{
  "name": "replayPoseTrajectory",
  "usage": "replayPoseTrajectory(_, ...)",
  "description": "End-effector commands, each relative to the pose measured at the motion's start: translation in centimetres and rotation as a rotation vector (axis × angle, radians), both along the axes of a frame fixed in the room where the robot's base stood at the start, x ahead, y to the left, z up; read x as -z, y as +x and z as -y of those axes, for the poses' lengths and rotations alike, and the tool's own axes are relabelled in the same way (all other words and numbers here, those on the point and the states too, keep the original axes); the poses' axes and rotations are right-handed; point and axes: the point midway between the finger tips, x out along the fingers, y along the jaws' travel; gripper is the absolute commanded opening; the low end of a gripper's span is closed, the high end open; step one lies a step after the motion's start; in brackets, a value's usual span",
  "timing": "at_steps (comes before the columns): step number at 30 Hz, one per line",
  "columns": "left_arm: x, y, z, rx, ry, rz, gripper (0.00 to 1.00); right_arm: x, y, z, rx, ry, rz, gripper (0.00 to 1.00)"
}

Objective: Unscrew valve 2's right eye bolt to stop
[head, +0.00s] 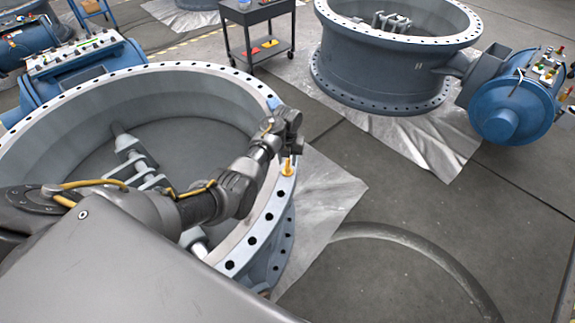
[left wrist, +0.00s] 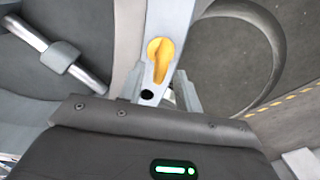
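A yellow eye bolt (head: 288,166) stands on the right side of the flange of the near large grey valve (head: 190,75). My left gripper (head: 289,148) is over the flange, just above the bolt. In the left wrist view the yellow eye bolt (left wrist: 160,60) lies between the lines of the two grey fingers of my left gripper (left wrist: 160,88), which are apart. I cannot tell whether either finger touches it. A dark flange hole (left wrist: 147,94) shows beside the bolt. My right gripper is not in view. No label tells which valve is number 2.
A second large valve (head: 385,75) with a blue actuator (head: 510,100) stands at the back right. A black cart (head: 258,15) stands at the back. Crumpled silver sheeting (head: 325,190) lies under the near valve. The floor at the lower right is clear, with a round mark.

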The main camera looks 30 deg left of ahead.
Motion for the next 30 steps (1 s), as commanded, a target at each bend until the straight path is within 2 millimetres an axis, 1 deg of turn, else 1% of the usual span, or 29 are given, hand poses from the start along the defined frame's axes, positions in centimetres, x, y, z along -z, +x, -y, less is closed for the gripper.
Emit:
replayPoseTrajectory(1, 0.9, -0.1, 0.0, -0.001, 0.002, -0.003, 0.34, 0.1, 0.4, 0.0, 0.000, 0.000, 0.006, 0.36)
replayPoseTrajectory(3, 1.8, 0.0, 0.0, 0.000, 0.001, -0.001, 0.34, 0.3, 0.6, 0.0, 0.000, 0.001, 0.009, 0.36)
replayPoseTrajectory(7, 3.0, 0.0, 0.0, -0.001, 0.001, 0.000, 0.34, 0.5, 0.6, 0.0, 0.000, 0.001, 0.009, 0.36)
replayPoseTrajectory(11, 3.4, 0.0, 0.0, 0.000, 0.001, 0.001, 0.34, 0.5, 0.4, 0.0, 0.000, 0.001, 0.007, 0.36)
replayPoseTrajectory(18, 3.4, 0.0, 0.0, 0.000, 0.001, 0.001, 0.34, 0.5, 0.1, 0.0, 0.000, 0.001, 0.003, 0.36)
replayPoseTrajectory(26, 3.4, 0.0, 0.0, 0.000, 0.001, 0.001, 0.00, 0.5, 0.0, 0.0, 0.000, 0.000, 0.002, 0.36)
replayPoseTrajectory(30, 3.4, 0.0, 0.0, -0.001, 0.001, 0.001, 0.00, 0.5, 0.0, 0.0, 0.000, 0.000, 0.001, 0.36)
